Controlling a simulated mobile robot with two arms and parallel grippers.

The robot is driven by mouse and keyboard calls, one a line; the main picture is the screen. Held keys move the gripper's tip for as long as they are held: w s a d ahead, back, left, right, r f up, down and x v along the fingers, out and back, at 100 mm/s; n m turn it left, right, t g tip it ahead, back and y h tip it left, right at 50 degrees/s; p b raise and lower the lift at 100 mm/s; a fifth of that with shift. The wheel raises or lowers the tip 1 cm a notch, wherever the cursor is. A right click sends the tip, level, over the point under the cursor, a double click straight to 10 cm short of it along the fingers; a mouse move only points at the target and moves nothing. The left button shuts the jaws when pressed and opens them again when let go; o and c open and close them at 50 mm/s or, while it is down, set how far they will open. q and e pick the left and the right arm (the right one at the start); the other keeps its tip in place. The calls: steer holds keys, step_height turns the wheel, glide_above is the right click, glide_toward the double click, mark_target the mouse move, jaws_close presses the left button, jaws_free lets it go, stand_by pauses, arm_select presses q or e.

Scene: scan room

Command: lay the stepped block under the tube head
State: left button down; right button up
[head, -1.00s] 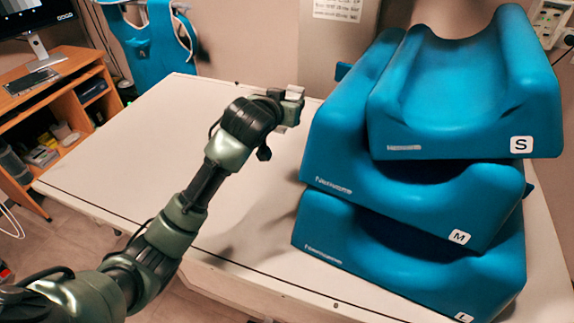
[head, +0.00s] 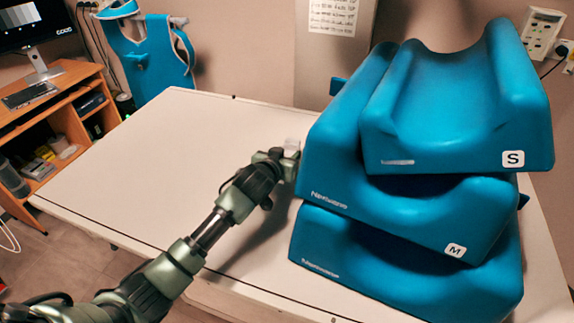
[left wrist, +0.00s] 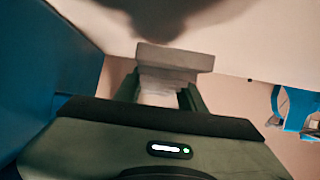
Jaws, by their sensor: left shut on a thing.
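The stepped block (left wrist: 175,58) is a small pale grey piece with a wide end and a narrower part, seen in the left wrist view. My left gripper (left wrist: 159,88) is shut on its narrower part. In the head view my left gripper (head: 279,155) is close beside the left side of the blue cushion stack, and the pale block (head: 291,144) shows small at its tip. I cannot tell whether the gripper touches the cushions. I cannot make out the tube head in either view. My right gripper is not in view.
Blue cushions marked S (head: 455,110) and M (head: 400,205), and a third below (head: 400,265), are stacked on the right of the white table (head: 170,150). The table's left part is clear. A wooden desk (head: 60,110) and a blue vest (head: 150,65) stand behind.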

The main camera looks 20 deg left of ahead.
arm_select(q)
step_height(320, 180, down, 4)
steer(key=shift+f, duration=0.1)
stand_by(0.4)
steer(key=c, duration=0.8)
jaws_free()
steer(key=shift+f, duration=0.1)
steer(key=shift+c, duration=0.2)
steer(key=shift+s, duration=0.1)
steer(key=v, duration=1.2)
steer(key=shift+r, duration=0.2)
steer(key=shift+r, duration=0.1)
